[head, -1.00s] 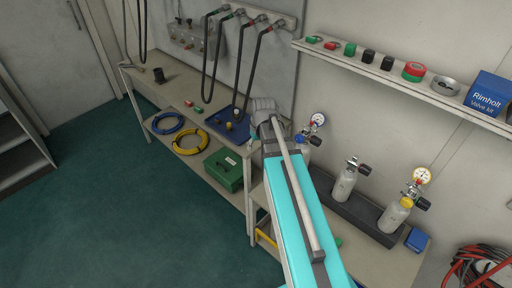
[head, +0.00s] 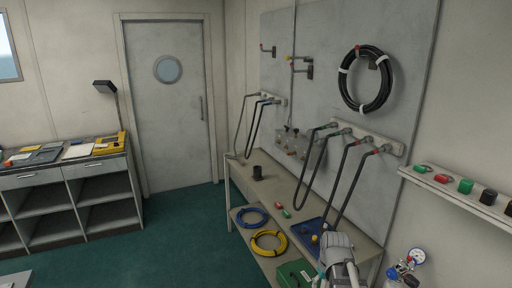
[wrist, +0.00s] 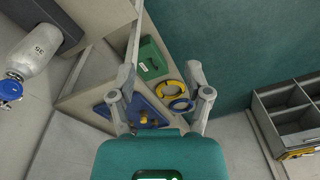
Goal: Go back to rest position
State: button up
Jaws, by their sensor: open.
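My gripper (wrist: 160,78) shows in the wrist view with its two grey fingers spread apart and nothing between them. Beyond the fingers, in the wrist view, lie a green case (wrist: 152,58), a blue tray (wrist: 150,112) with a small yellow item, and a yellow hose coil (wrist: 170,89). The fingers appear clear of these things. In the head view, only a grey part of my arm shows at the bottom, in front of the bench's near end; my fingertips are hidden there.
The workbench (head: 262,190) runs along the right wall under hanging black hoses (head: 318,170). A shelf (head: 450,192) and a gauged cylinder (head: 403,274) are at right. An open-fronted cabinet (head: 75,192) stands left. The green floor (head: 180,235) between is clear.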

jog(key=s+a+f+b, duration=0.1)
jog(key=s+a, duration=0.4)
jog(key=a, duration=0.1)
jog(key=shift+a+f+g, duration=0.25)
jog(key=shift+g, duration=0.15)
